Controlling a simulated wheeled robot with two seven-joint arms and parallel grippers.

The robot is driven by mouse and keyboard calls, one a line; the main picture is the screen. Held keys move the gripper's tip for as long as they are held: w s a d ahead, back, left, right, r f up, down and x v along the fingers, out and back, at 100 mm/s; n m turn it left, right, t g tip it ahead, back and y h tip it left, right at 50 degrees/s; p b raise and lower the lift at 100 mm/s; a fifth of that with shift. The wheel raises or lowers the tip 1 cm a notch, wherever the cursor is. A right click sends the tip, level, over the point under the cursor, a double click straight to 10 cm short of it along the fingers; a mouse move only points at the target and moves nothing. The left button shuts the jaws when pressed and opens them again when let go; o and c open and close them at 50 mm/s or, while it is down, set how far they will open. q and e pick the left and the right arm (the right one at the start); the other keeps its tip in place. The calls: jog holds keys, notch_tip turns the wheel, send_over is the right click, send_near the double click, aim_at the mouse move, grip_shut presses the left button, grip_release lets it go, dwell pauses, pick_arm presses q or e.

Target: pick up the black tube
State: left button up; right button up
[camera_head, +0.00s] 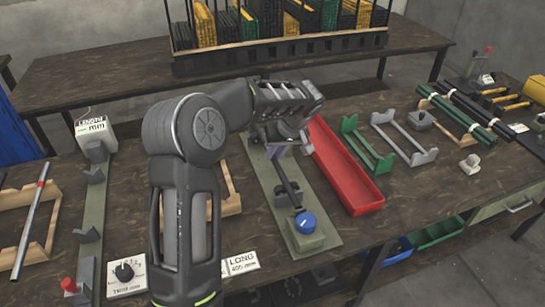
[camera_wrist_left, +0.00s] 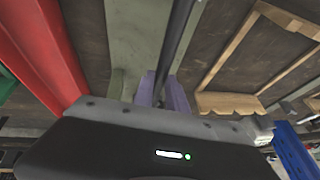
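The black tube (camera_head: 284,178) runs at the middle of the table, over the green-grey plate of a press with a blue knob (camera_head: 305,223). In the left wrist view the tube (camera_wrist_left: 178,42) passes down between two purple fingertips. My left gripper (camera_head: 284,151) is above the plate. In the left wrist view its fingers (camera_wrist_left: 163,92) stand close together, one on each side of the tube, and appear shut on it. The tube's far end is hidden behind the gripper. My right gripper is out of view.
A red tray (camera_head: 345,168) lies just right of the press. Green (camera_head: 367,145) and grey (camera_head: 404,138) racks stand beyond it. Dark and green tubes (camera_head: 457,116) lie on a wooden rack at the right. A silver tube (camera_head: 31,228) rests on a wooden rack at the left.

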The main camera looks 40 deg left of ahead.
pick_arm(q)
grip_shut()
jog(key=shift+r, duration=0.1)
notch_tip(320, 180, up, 10)
dwell(0.7)
dwell(0.8)
